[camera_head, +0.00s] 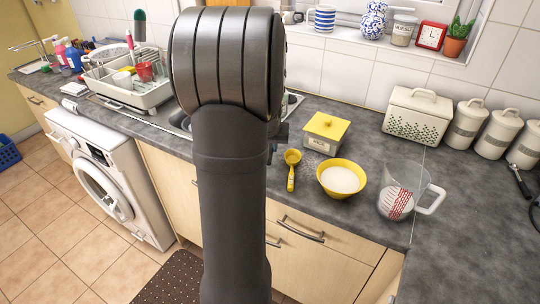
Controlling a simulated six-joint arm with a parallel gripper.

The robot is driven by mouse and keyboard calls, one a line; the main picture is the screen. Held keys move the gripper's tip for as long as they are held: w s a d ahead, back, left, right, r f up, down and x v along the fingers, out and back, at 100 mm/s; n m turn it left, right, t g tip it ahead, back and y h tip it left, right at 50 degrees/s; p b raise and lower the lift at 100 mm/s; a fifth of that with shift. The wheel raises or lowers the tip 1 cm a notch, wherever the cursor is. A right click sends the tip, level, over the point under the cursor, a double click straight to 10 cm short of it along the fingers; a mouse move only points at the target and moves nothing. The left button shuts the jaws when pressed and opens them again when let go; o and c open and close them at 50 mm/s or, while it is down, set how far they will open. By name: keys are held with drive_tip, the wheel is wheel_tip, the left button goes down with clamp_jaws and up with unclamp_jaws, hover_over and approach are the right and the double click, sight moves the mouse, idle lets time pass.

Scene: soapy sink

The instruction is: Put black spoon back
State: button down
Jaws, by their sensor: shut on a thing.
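My own arm stands large in the middle of the view and covers much of the sink and the counter behind it. My gripper's fingers are hidden behind the arm, so I cannot see what they hold. Only a small dark part shows past the arm's right side, and I cannot tell what it is. I make out no black spoon for certain. A dark long-handled utensil (519,182) lies at the far right edge, too partly seen to name. A yellow spoon (291,171) lies on the counter right of my arm.
A yellow-lidded box (325,136), a yellow bowl (341,194) of white contents and a measuring jug (402,196) stand right of my arm. A cream bread bin (417,122) and canisters (467,126) line the wall. A dish rack (127,88) stands left. The right counter (470,240) is mostly clear.

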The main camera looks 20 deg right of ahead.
drive_tip(key=shift+w+a+f, duration=0.1)
drive_tip(key=shift+f, duration=2)
drive_tip(key=c, duration=1.4)
unclamp_jaws()
drive_tip(key=shift+f, duration=0.1)
drive_tip(key=v, duration=1.2)
